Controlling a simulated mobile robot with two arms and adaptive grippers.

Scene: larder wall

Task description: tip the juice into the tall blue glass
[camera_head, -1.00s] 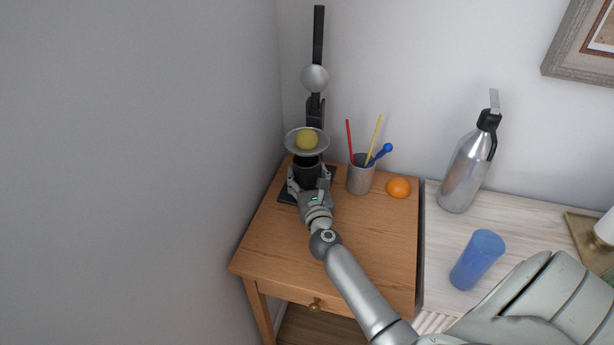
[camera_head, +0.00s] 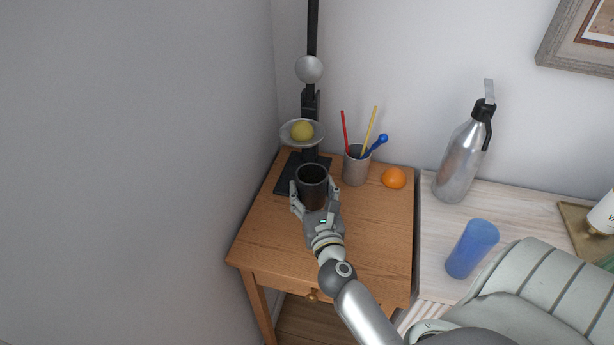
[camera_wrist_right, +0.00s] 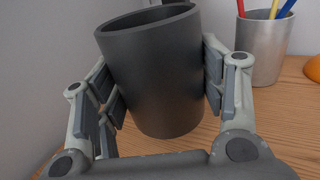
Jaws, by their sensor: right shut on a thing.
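My right gripper (camera_head: 315,208) is shut on a dark cup (camera_head: 312,183), with one finger on each side. The cup is off the juicer's base and near upright in the head view. In the right wrist view the cup (camera_wrist_right: 155,75) fills the middle between the fingers (camera_wrist_right: 158,95); what is inside it cannot be made out. The tall blue glass (camera_head: 472,249) stands on the pale surface to the right, apart from the gripper. My left gripper is not in view.
The black press (camera_head: 310,105) holds a yellow fruit half (camera_head: 302,130) in its dish (camera_head: 288,138). A grey pot (camera_head: 356,170) with several utensils, an orange (camera_head: 394,178) and a silver siphon (camera_head: 460,160) stand towards the back. The wooden table's (camera_head: 380,235) front right is clear.

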